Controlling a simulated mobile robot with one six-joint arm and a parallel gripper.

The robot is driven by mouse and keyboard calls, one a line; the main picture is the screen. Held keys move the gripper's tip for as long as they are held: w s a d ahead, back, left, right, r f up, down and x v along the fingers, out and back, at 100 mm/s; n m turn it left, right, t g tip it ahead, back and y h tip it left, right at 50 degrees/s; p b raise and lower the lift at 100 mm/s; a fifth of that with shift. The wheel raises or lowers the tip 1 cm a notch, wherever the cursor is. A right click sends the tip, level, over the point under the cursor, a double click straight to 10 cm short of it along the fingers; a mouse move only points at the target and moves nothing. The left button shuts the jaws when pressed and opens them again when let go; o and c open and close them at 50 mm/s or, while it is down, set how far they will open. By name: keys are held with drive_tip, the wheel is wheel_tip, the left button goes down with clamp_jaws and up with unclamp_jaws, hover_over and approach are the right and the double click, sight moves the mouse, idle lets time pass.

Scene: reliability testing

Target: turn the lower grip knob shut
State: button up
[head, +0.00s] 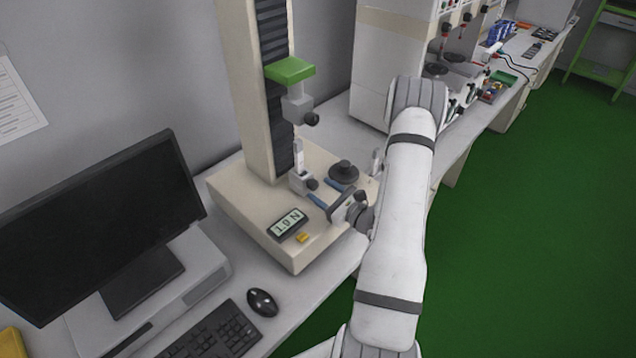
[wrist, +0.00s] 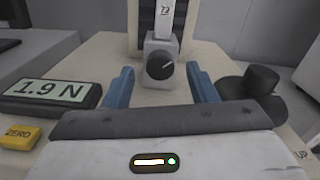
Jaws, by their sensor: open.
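The lower grip knob (wrist: 160,65) is round and black with a white pointer line aimed to the upper right. It sits on the front of the grey lower grip (wrist: 158,46) and shows small in the head view (head: 312,184). A pale strip (wrist: 166,17) marked 72 stands upright at the lower grip. My gripper (wrist: 160,72) is open, its blue fingers to the left and right of the knob with gaps on both sides. It holds nothing. In the head view my gripper (head: 328,197) is just in front of the lower grip, partly hidden by my wrist.
The upper grip (head: 298,105) with its black knob (head: 310,118) hangs above. A black round part (wrist: 250,82) stands close to the right finger. The force display (wrist: 50,92) and yellow ZERO button (wrist: 18,134) lie to the left. A monitor (head: 95,220) stands further left.

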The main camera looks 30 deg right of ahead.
sight(312, 184)
drive_tip(key=shift+x, duration=1.35)
drive_tip(key=shift+c, duration=0.5)
drive_tip(key=c, duration=0.9)
drive_tip(key=shift+o, duration=0.2)
drive_tip(key=shift+m, duration=0.3)
drive_tip(key=m+b, duration=0.1)
drive_tip(key=m, duration=0.1)
drive_tip(key=shift+m, duration=0.4)
drive_tip(key=shift+m+b, duration=0.45)
drive_tip(key=shift+m, duration=1.55)
drive_tip(key=shift+d, duration=0.1)
